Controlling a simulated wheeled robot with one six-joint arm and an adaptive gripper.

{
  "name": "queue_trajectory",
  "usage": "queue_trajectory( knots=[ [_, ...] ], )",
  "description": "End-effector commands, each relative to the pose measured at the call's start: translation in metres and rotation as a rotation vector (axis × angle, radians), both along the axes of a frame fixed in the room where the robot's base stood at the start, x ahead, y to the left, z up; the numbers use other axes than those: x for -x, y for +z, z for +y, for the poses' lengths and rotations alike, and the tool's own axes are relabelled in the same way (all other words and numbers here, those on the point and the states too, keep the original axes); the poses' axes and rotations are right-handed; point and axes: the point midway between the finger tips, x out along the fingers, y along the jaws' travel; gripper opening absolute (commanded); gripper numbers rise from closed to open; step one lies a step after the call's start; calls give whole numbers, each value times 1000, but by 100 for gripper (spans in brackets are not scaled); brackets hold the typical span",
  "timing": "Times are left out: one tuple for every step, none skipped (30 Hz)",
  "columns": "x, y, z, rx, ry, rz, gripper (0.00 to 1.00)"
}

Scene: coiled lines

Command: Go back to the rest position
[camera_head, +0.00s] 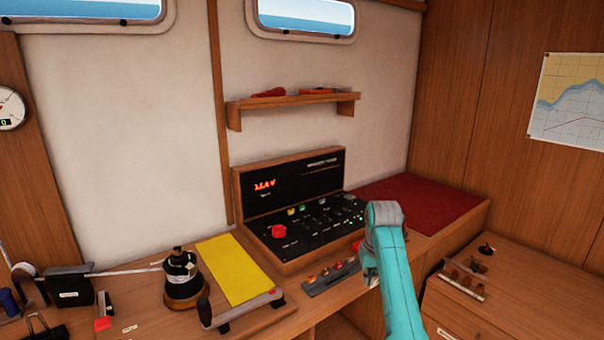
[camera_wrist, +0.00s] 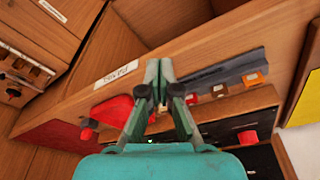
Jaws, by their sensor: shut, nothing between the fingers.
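My gripper (camera_wrist: 159,70) shows in the wrist view with its two fingertips together and nothing between them. It is above the front edge of the wooden desk (camera_wrist: 70,115), close to a white label (camera_wrist: 117,74) and a grey switch strip (camera_wrist: 225,76). I cannot tell if it touches the desk. In the head view my teal arm reaches up at the right of the console (camera_head: 300,215), and the gripper itself is hidden behind it. The grey switch strip (camera_head: 331,277) lies in front of the console, left of my arm.
A yellow sheet (camera_head: 234,268) on a board with a grey-handled bar and a dark winch (camera_head: 183,277) stand left of the console. A red pad (camera_head: 425,199) lies behind my arm. A lower cabinet (camera_head: 530,290) with small fittings is at right. A shelf (camera_head: 293,101) hangs above.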

Motion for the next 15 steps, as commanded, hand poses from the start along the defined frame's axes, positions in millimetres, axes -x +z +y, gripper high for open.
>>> queue_trajectory(
  knots=[
    [3,-14,0,0,-1,-7,0],
    [4,-21,0,-1,-2,-12,0],
    [6,-31,0,-1,-3,-22,0],
    [8,-39,0,-1,-4,-29,0],
    [10,-48,0,-1,-5,-37,0],
    [13,-60,0,-1,-7,-48,0],
    [17,-72,0,-1,-8,-58,0],
    [20,-83,0,-1,-9,-68,0],
    [26,-99,0,-1,-10,-83,0],
    [31,-112,0,-2,-11,-96,0],
    [35,-124,0,-2,-13,-109,0],
    [42,-139,0,-2,-15,-127,0],
    [48,-150,0,-3,-16,-140,0],
    [53,-161,0,-4,-18,-154,0],
    [62,-175,0,-4,-19,-172,0]
  ],
)
